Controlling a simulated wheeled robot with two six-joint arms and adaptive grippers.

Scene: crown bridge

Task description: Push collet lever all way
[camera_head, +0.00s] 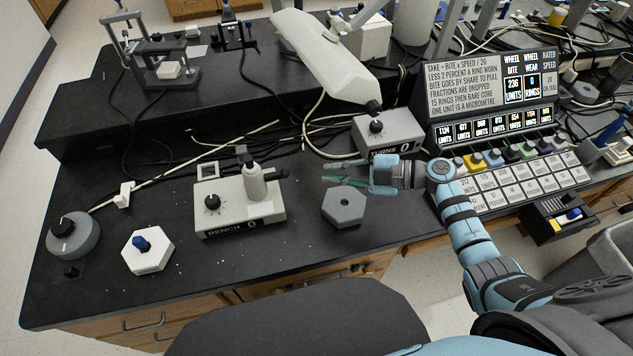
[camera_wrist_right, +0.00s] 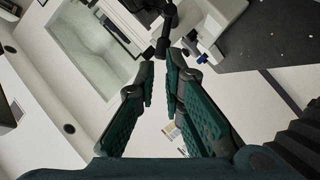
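A pale bench unit (camera_head: 240,213) marked "BENCH 0" stands on the black bench, with a dark knob on its face. A pale upright handpiece (camera_head: 255,183) stands at its right side, and a small dark tip sticks out to the right of it. I cannot tell for sure which part is the collet lever. My right gripper (camera_head: 328,171) is open and empty, its teal fingers pointing left toward the handpiece, with a clear gap between. In the right wrist view the fingers are apart (camera_wrist_right: 163,70), and a dark rod with a thick end (camera_wrist_right: 164,40) shows beyond them. My left gripper is out of view.
A grey hexagonal block (camera_head: 344,207) lies just below my right gripper. A "TURNS 0" box (camera_head: 388,133) stands behind it. A white lamp head (camera_head: 325,62) hangs over the bench. A white hexagonal block (camera_head: 148,252) and a grey dial (camera_head: 73,237) lie at left. A display panel (camera_head: 467,85) stands right.

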